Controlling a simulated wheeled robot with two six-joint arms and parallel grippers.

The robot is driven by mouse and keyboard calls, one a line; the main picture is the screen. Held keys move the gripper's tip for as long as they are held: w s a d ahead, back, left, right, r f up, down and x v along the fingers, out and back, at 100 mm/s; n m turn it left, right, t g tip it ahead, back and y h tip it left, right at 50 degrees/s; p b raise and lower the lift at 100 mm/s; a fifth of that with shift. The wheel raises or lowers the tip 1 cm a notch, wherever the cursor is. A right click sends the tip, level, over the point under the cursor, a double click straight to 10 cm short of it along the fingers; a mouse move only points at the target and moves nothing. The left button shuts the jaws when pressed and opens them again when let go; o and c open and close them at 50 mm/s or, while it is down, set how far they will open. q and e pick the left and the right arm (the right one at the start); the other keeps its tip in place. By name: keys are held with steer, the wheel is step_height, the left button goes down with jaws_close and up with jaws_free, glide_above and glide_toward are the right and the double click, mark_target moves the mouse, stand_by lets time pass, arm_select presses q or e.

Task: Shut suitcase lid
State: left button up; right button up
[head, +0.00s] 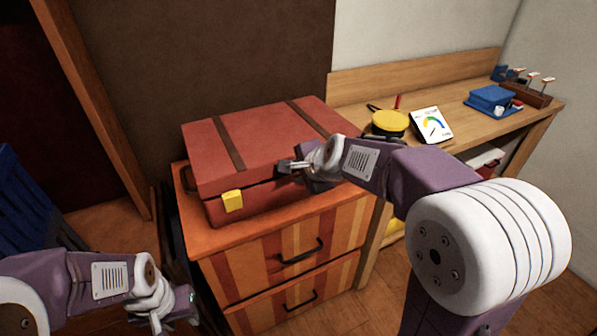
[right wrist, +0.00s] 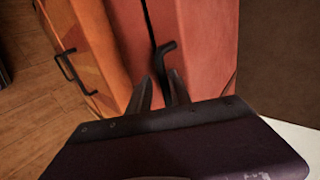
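The red suitcase (head: 215,212) sits on a striped drawer cabinet, with a yellow latch (head: 232,201) on its front. Its lid (head: 265,132), with two brown straps, is down over the base. A thin dark gap (right wrist: 152,35) runs between lid and base, so I cannot tell whether it is fully shut. My right gripper (head: 285,166) is at the suitcase's front, right of the latch, hiding part of the seam. In the right wrist view its fingers (right wrist: 160,80) are slightly apart with nothing between them, close to a dark handle (right wrist: 164,58). My left gripper (head: 176,308) is open and empty, low at the left.
The cabinet (head: 250,280) has black drawer handles and stands beside a wooden desk (head: 455,110). On the desk are a round yellow object (head: 389,122), a white card with a gauge (head: 431,125) and a blue box (head: 492,97). A dark blue object (head: 25,205) stands at the far left.

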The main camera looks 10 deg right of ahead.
steer(key=shift+w+r, duration=0.15)
stand_by(0.3)
steer(key=shift+s+d+r+p, duration=0.1)
steer(key=shift+s+r+p, duration=0.35)
steer(key=shift+r, duration=0.1)
steer(key=p+v, duration=0.3)
steer(key=v, duration=0.4)
steer(key=shift+s, duration=0.25)
steer(key=shift+f, duration=0.1)
steer(key=s+d+f+n+g+h+p, duration=0.1)
steer(key=s+f+n+g+p, duration=0.3)
steer(key=s+n, duration=0.3)
steer(key=s+d+f+n+g+p, duration=0.1)
steer(key=s+f+n+g+p, duration=0.3)
steer(key=s+n+p, duration=0.3)
steer(key=shift+s+f+n+h, duration=0.45)
steer(key=shift+s+n, duration=0.25)
steer(key=shift+s, duration=0.15)
